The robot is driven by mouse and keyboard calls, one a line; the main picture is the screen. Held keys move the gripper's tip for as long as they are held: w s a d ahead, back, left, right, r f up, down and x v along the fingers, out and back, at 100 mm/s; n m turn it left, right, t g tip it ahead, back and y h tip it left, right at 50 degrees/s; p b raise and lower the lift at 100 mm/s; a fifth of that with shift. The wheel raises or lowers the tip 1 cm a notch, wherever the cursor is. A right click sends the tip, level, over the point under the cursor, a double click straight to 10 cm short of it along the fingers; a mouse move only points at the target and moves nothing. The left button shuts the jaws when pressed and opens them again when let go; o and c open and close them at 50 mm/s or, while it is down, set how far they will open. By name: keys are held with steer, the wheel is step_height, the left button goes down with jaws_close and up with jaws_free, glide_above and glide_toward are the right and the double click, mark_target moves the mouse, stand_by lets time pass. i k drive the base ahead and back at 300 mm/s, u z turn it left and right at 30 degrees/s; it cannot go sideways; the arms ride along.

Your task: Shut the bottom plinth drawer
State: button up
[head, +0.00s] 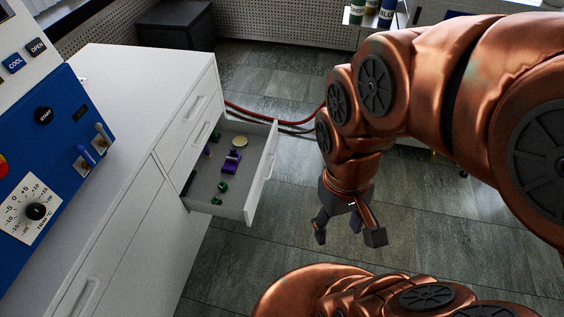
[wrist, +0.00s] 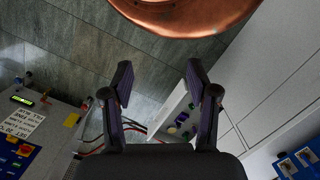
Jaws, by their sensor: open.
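A white drawer (head: 261,180) stands pulled out from the white cabinet (head: 135,130), low on its side, below two closed drawer fronts. Its front panel with a handle faces right, towards my gripper. Inside lie small green and purple parts and a round cream piece. My gripper (head: 348,233) is open and empty, pointing down over the floor to the right of the drawer front, apart from it. In the wrist view the open fingers (wrist: 160,82) show, with part of the drawer (wrist: 168,124) beyond, partly hidden by the right finger.
A blue control panel (head: 50,150) with knobs and switches stands on the cabinet top. Red and dark hoses (head: 275,117) run along the floor behind the drawer. A dark box (head: 176,25) stands at the back. Tiled floor right of the drawer is clear.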

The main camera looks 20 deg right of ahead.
mark_target(241, 201)
steer(key=z, duration=0.05)
steer(key=k, duration=0.45)
steer(key=u, duration=0.6)
steer(key=i, duration=1.25)
steer(key=z, duration=0.2)
